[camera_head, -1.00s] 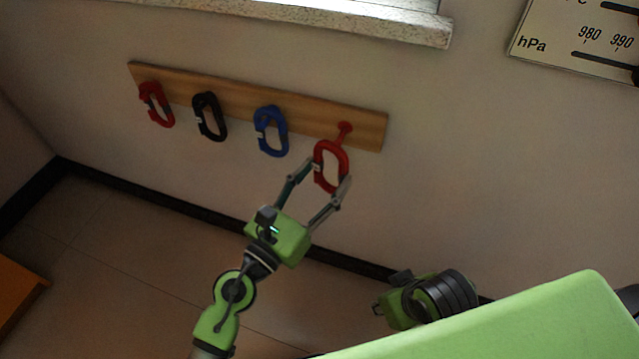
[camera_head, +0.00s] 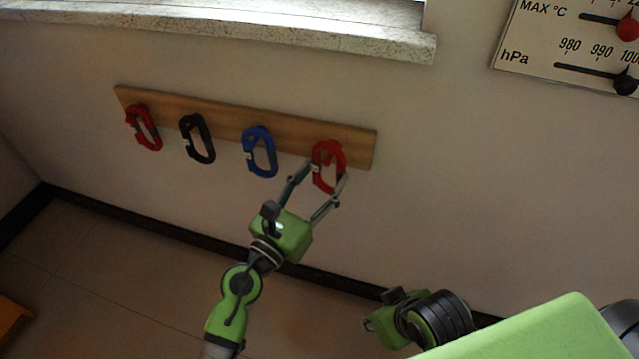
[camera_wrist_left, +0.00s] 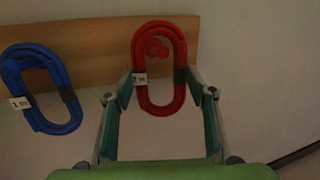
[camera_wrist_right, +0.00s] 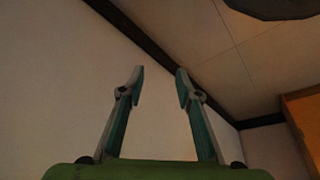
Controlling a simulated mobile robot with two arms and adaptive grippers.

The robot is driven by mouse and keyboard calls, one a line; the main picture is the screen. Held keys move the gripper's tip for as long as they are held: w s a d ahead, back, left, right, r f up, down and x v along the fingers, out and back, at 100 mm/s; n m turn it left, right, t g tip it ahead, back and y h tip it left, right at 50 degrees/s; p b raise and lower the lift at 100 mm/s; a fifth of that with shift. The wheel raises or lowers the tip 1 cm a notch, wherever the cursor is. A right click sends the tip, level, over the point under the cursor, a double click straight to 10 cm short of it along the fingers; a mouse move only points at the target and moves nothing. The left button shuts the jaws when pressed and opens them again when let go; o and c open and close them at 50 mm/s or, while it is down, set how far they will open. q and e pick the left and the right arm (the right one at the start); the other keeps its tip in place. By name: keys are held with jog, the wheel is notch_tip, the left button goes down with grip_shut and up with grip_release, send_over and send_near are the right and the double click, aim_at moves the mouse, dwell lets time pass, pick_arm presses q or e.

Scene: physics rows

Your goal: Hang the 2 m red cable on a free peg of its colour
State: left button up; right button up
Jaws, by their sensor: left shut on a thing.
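The red cable (camera_head: 316,172) is a coiled loop at the right end of the wooden peg board (camera_head: 361,150). My left gripper (camera_head: 317,181) is shut on it, with one finger on each side; its label is too small to read surely. In the left wrist view, the red cable (camera_wrist_left: 181,58) stands upright, and a red peg (camera_wrist_left: 157,47) shows through the upper part of its loop. I cannot tell how far the peg goes through. My right gripper (camera_wrist_right: 160,72) is open and empty, low and away from the board.
A blue cable (camera_head: 272,155), a black cable (camera_head: 208,150) and another red cable (camera_head: 155,140) hang to the left on the board. A stone sill (camera_head: 220,28) is above, a gauge panel (camera_head: 530,55) at upper right. The wall right of the board is clear.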

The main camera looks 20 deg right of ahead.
pick_arm(q)
jog(key=shift+w+d+f+b, duration=0.4)
jog(key=shift+w+f+b, duration=0.05)
jog(key=shift+w+f, duration=0.15)
pick_arm(e)
jog(key=w+a+r+t, duration=0.2)
jog(key=w, duration=0.3)
jog(key=shift+w+t+y, duration=0.4)
jog(key=shift+w, duration=0.1)
pick_arm(q)
jog(key=o, duration=1.5)
jog(key=shift+o, duration=0.2)
pick_arm(e)
jog(key=shift+d, duration=0.15)
pick_arm(q)
jog(key=v, duration=1.2)
